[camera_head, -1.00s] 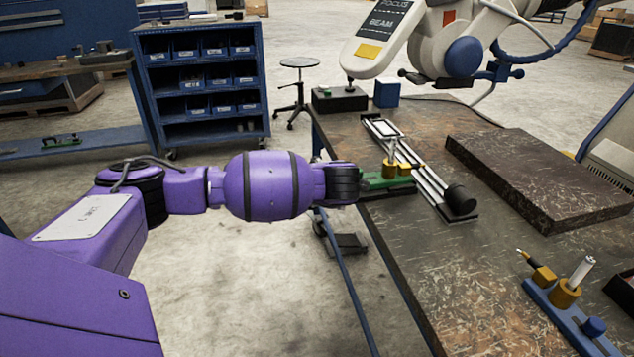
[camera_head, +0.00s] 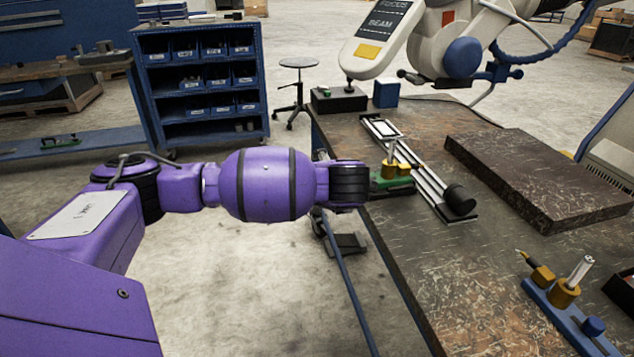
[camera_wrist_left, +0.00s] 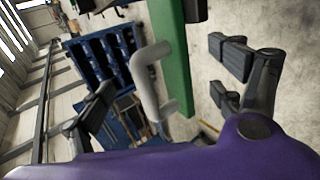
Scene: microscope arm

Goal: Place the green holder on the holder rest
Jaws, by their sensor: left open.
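The green holder (camera_head: 388,184) lies at the near left edge of the workbench, with brass-coloured parts and a pale upright cylinder on it. My left wrist reaches it from the left and covers its left end. In the left wrist view, the green holder (camera_wrist_left: 172,55) and a grey bent bar run between the spread fingers of my left gripper (camera_wrist_left: 165,80). The gripper is open, with visible gaps on both sides. I cannot tell for sure which thing is the holder rest. My right gripper is out of view.
A silver-railed frame with a black round end (camera_head: 459,200) lies just right of the holder. A thick dark slab (camera_head: 540,175) lies farther right. A blue holder (camera_head: 560,312) sits at the front right. A white microscope arm (camera_head: 400,35) overhangs the back.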

